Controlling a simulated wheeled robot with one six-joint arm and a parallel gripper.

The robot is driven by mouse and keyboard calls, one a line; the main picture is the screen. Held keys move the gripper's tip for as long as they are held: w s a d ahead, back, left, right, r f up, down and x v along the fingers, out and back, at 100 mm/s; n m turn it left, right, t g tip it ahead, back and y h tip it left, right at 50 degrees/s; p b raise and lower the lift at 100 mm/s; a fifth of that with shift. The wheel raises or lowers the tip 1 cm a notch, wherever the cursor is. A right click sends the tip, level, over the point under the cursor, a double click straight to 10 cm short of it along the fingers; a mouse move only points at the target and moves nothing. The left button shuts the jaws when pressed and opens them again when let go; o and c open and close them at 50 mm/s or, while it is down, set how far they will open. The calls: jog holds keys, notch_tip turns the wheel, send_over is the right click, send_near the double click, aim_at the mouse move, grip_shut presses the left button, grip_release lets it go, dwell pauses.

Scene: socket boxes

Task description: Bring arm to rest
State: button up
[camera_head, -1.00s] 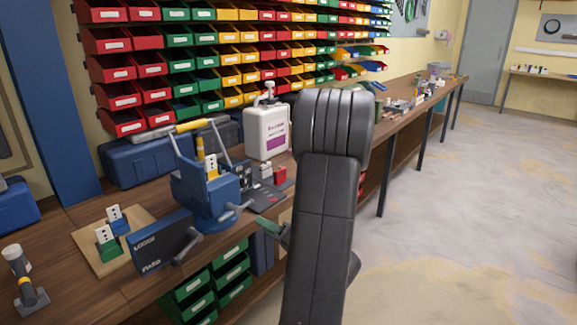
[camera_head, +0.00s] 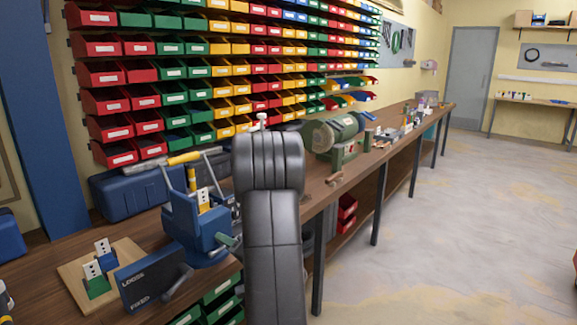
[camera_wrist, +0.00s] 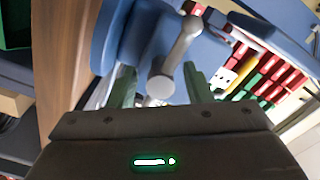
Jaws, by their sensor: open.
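My arm, dark and padded, stands upright in the middle of the head view and hides part of the bench. My gripper (camera_wrist: 160,72) shows in the wrist view with its two green fingers apart and nothing held between them. A grey vise handle lies beyond and between the fingers; I cannot tell whether they touch it. In the head view a green finger (camera_head: 228,240) shows left of my arm, beside the blue vise (camera_head: 195,228). A white and yellow piece (camera_head: 203,202) stands upright in the vise.
A wooden board (camera_head: 72,270) with two white socket pieces on green and blue bases lies at left. A dark blue LOOSE/FIXED box (camera_head: 150,278) stands in front. A green grinder (camera_head: 340,140) sits farther along the bench (camera_head: 318,200). The floor (camera_head: 430,240) at right is clear.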

dwell(0.4)
jog(key=v, duration=1.3)
jog(key=x, duration=1.3)
jog(key=shift+a, duration=0.2)
jog(key=shift+w+f+n+b, duration=0.1)
jog(key=shift+f+n+b, duration=0.15)
jog(key=shift+n+b, duration=0.3)
jog(key=shift+d+n+b, duration=0.15)
jog(key=shift+n+b, duration=0.7)
jog(key=shift+n, duration=0.4)
jog(key=shift+r+n+b, duration=0.2)
jog(key=shift+n+b, duration=0.3)
jog(key=shift+n, duration=0.5)
jog(key=shift+r, duration=0.1)
